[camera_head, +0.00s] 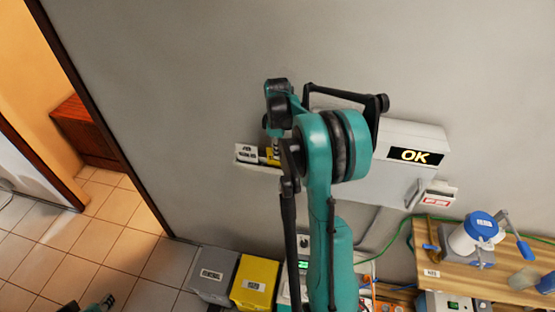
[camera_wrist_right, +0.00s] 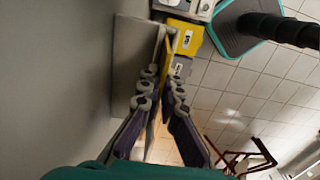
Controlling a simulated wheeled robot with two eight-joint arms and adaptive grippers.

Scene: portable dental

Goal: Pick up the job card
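A wall holder left of the OK box carries a white lettered sign (camera_head: 246,153) and a yellow item (camera_head: 272,155). The lettering is too small to read, and I cannot tell for certain which piece is the job card. My right arm hides the holder's right part. My right gripper (camera_wrist_right: 163,78) is close to the wall, its fingers apart in the right wrist view. A thin pale edge, yellow at the far end (camera_wrist_right: 159,45), runs between or just behind the fingers; contact is unclear. A teal and black part of my left arm shows at the bottom left of the head view, its fingers unclear.
The wall box with the OK sign (camera_head: 414,156) is right of the holder. A grey bin (camera_head: 212,275) and a yellow bin (camera_head: 256,282) stand below. A wooden bench (camera_head: 460,263) with equipment is at the right.

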